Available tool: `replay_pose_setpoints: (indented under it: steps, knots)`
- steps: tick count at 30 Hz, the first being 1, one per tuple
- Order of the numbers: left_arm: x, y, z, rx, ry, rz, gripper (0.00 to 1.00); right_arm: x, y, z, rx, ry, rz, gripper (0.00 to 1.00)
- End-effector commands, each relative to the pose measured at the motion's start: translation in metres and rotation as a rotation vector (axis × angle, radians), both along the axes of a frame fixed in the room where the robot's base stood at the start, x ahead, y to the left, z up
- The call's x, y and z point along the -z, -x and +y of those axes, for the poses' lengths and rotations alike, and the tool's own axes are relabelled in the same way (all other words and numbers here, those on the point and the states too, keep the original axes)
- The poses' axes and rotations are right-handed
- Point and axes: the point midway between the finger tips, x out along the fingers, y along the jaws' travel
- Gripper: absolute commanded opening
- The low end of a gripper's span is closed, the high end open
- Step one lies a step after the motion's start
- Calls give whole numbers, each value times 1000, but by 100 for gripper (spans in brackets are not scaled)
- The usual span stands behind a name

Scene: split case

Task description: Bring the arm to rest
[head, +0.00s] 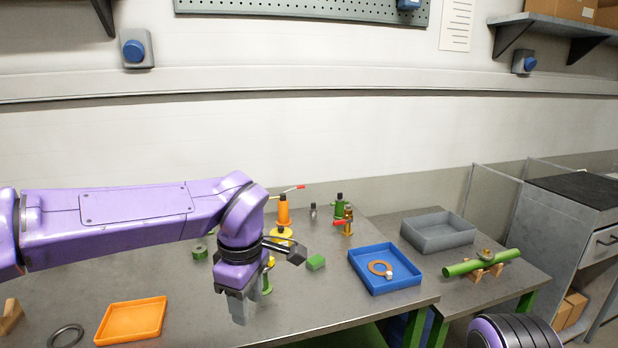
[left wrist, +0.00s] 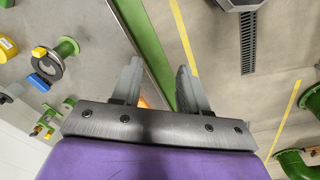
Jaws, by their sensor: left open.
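My left arm reaches in from the left in the head view, above the grey table (head: 330,318). My left gripper (head: 252,306) points down over the table, with its two grey fingers apart. In the left wrist view the same fingers (left wrist: 158,88) stand apart with nothing held between them. A green bar and the edge of a grey surface show past the gap, with a bit of orange behind the left finger. My right gripper does not show; only a dark ribbed and purple part, likely of my right arm, is at the bottom right of the head view.
An orange tray (head: 104,333) lies left of the gripper. A blue tray (head: 394,286) with a copper ring (head: 373,266) lies right. A grey bin (head: 410,236) and green pipe (head: 460,269) occupy the right table.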

Motion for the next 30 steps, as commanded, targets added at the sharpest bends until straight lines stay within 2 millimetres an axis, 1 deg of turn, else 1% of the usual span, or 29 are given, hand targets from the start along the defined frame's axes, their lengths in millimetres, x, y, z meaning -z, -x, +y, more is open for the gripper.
replay_pose_setpoints:
  steps: [5, 8, 10, 11, 14, 16, 17, 18, 20, 21, 23, 24, 26, 27, 29, 30]
  knots:
    - [12, -16, 18, -126, -93, -125, 43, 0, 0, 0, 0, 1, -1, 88]
    - [28, -30, 39, -203, -186, -235, 43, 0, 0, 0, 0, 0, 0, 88]
    - [46, -38, 54, -241, -256, -315, 43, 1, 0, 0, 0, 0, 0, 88]
    - [56, -42, 62, -252, -290, -351, 43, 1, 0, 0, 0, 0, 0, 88]
    - [98, -48, 86, -254, -395, -471, 43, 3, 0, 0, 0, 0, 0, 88]
    - [140, -46, 104, -207, -461, -556, 43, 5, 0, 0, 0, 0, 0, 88]
    - [163, -42, 111, -170, -484, -587, 43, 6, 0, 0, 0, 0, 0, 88]
    - [196, -31, 119, -102, -502, -618, 43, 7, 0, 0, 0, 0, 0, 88]
    - [244, -7, 128, 16, -501, -634, 43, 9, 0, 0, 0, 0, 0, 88]
    - [274, 13, 133, 94, -487, -623, 43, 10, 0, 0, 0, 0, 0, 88]
    - [314, 50, 139, 210, -455, -580, 43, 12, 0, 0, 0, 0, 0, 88]
    - [338, 77, 143, 284, -432, -538, 43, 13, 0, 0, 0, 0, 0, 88]
    - [368, 122, 151, 389, -396, -457, 43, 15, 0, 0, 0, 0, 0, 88]
    - [384, 151, 157, 456, -378, -399, 43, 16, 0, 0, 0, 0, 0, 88]
    - [401, 193, 167, 548, -363, -310, 43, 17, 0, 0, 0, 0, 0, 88]
    - [409, 217, 175, 592, -358, -255, 43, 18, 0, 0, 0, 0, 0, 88]
